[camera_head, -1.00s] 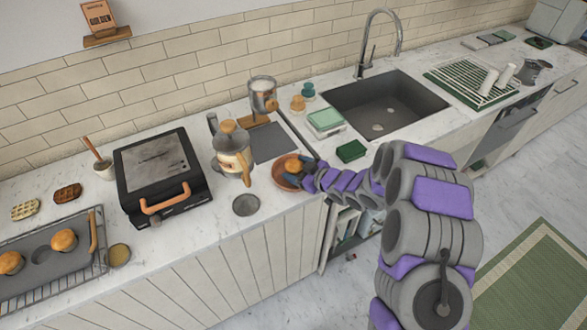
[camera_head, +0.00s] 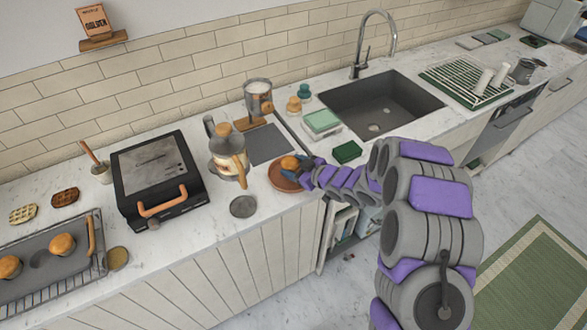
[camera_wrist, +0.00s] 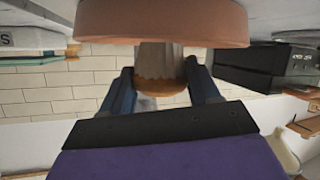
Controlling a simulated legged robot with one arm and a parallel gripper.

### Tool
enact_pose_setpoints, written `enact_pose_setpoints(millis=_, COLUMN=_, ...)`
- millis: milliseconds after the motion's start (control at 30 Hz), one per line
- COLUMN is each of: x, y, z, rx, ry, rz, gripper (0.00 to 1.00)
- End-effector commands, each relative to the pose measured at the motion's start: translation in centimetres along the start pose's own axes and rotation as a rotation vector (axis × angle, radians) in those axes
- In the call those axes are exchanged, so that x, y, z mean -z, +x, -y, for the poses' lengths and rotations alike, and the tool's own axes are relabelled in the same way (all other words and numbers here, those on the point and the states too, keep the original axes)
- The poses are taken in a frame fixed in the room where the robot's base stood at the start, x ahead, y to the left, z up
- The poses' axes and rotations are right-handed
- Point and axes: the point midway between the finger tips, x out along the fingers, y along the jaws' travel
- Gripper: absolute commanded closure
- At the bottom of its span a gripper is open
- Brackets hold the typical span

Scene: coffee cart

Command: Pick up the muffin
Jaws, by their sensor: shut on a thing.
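The muffin (camera_head: 289,162) has a golden-brown top and is at the terracotta plate (camera_head: 281,183) on the counter, left of the sink.
A glass-and-wood pot (camera_head: 226,155) and a dark press (camera_head: 157,180) stand left of the plate. A round grey disc (camera_head: 243,207) lies near the front edge. Two other muffins sit in a tray (camera_head: 40,285) at far left. A green box (camera_head: 347,152) lies right, by the sink (camera_head: 380,105).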

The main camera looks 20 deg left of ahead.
Motion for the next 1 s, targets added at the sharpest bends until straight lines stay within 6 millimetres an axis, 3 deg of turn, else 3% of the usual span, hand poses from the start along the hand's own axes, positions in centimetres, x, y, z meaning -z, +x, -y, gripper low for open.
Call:
enact_pose_setpoints(millis=100, x=1.8, y=-0.9, z=-0.3, rx=-0.001, ry=-0.002, rz=-0.001, gripper=0.69)
enact_pose_setpoints(millis=700, x=-0.1, y=-10.7, z=6.5, rx=0.000, ry=0.002, rz=0.004, gripper=0.69)
enact_pose_setpoints(millis=1000, x=-0.3, y=-13.3, z=8.3, rx=-0.001, ry=-0.002, rz=0.000, gripper=0.69)
